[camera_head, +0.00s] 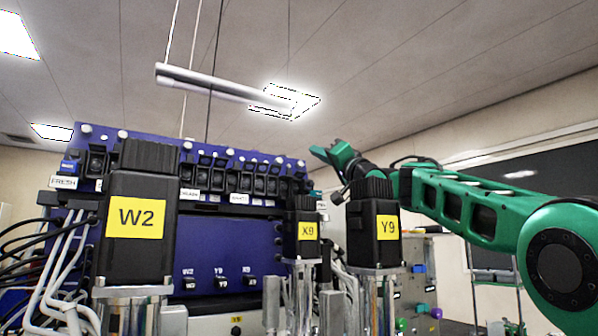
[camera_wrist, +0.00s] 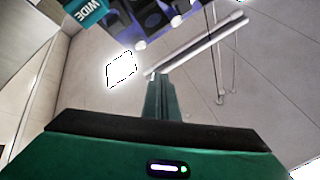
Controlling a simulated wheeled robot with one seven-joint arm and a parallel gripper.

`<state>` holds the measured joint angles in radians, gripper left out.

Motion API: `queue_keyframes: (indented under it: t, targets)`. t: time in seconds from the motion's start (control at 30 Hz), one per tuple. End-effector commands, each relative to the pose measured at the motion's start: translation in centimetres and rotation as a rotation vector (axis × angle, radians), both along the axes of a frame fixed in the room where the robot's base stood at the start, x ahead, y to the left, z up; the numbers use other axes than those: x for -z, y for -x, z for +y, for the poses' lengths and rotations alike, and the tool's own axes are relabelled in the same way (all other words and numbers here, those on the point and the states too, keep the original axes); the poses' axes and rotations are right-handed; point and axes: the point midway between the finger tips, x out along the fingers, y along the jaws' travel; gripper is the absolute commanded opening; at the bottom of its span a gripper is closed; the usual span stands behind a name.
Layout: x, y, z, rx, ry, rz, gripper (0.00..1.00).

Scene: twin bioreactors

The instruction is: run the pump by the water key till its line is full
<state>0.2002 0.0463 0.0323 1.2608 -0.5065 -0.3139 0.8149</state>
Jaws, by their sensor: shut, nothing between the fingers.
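A blue panel (camera_head: 225,240) carries a row of black switches (camera_head: 245,175) along its top. One white tag at its left end reads FRESH (camera_head: 64,182); other tags are too small to read surely. I cannot tell which key is the water key, and no pump or line is clearly identifiable. My green gripper (camera_head: 317,152) is shut and empty, just right of the panel's upper right end, apart from the switches as far as I can see. In the wrist view its closed fingers (camera_wrist: 161,97) point up at the ceiling, below a dark panel corner with a teal WIDE tag (camera_wrist: 88,10).
Black motor units marked W2 (camera_head: 137,190), X9 (camera_head: 303,230) and Y9 (camera_head: 375,235) stand before the panel. Cables (camera_head: 62,260) hang at the left. A ceiling tube (camera_head: 215,85) hangs above. My arm reaches in from the right, behind Y9.

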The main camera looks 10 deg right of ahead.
Motion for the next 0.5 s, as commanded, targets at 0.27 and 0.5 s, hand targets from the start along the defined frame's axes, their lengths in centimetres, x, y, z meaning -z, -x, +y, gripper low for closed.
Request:
queue_keyframes:
  t: [0.27,0.5]
  targets:
    - [0.9,-3.1,1.0,-0.001,0.0,0.001,0.0]
    - [1.3,-4.4,1.4,0.001,-0.001,0.0,0.0]
